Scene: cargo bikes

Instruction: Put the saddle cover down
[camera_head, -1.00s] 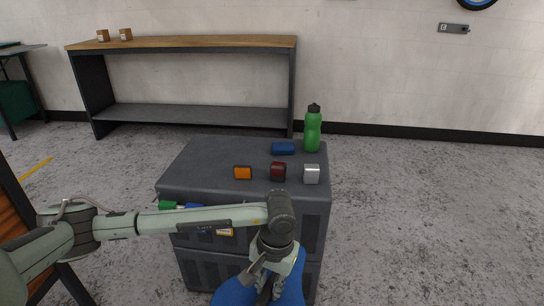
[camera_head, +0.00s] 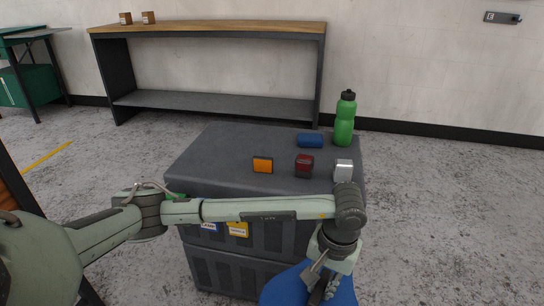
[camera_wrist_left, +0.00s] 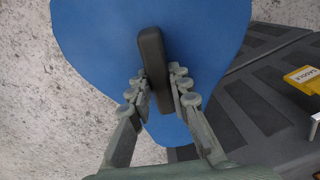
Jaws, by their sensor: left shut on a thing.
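The blue saddle cover (camera_head: 284,288) shows at the bottom edge of the head view, cut off by the frame. In the left wrist view it is a broad, rounded blue sheet (camera_wrist_left: 95,35) with a dark upright grip bar (camera_wrist_left: 152,60). My left gripper (camera_head: 322,288) is shut on that bar, with one finger on each side in the left wrist view (camera_wrist_left: 160,90). The cover hangs in front of the dark grey cabinet (camera_head: 225,148), lower than its top and apart from the top surface. My right gripper is not in view.
On the cabinet top stand an orange block (camera_head: 262,165), a red block (camera_head: 304,165), a silver block (camera_head: 343,171), a blue roll (camera_head: 310,140) and a green bottle (camera_head: 344,120). The top's left part is clear. A wooden-topped bench (camera_head: 210,28) stands behind. Grey floor is free at right.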

